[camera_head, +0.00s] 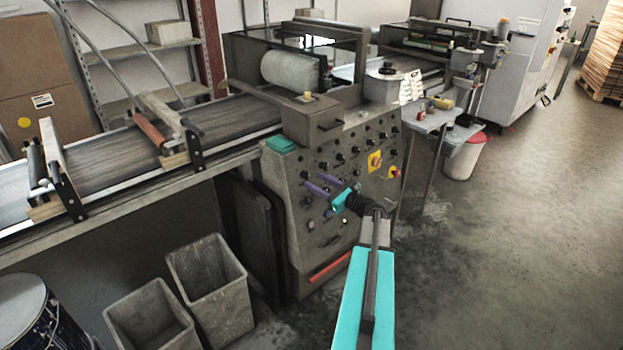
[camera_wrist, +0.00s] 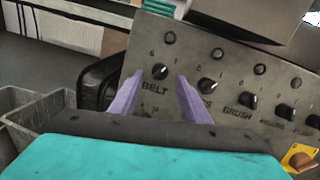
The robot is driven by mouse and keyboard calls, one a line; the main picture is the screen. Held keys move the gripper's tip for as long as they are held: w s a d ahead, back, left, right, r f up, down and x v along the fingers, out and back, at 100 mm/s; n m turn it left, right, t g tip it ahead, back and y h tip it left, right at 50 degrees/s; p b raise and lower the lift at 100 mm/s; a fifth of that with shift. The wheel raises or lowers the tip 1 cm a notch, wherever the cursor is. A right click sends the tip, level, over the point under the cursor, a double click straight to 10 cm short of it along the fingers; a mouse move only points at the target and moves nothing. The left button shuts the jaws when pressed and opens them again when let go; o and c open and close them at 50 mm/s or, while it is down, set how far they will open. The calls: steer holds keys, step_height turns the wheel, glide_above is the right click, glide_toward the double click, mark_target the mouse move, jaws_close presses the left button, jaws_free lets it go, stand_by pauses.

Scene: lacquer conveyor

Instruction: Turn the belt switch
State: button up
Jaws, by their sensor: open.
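The belt switch (camera_wrist: 159,71) is a small black round knob with a pale pointer mark, on a grey control panel (camera_wrist: 226,75). The word BELT is printed below it. My gripper (camera_wrist: 160,77) has two purple fingers that stand apart. In the wrist view the knob appears between the two fingertips; I cannot tell whether the fingers touch it. In the head view my gripper (camera_head: 313,180) is at the left part of the panel's front (camera_head: 345,165). I cannot single out the belt switch there.
More knobs sit to the right, one labelled BRUSH (camera_wrist: 247,100). A yellow-backed rotary switch (camera_wrist: 299,159) is at the lower right. The conveyor belt (camera_head: 100,165) runs left of the machine. Two grey bins (camera_head: 208,285) stand below it. The floor (camera_head: 490,240) at right is clear.

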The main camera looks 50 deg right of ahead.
mark_target(306, 176)
steer(key=shift+w, duration=1.75)
steer(key=c, duration=1.1)
steer(key=shift+o, duration=0.2)
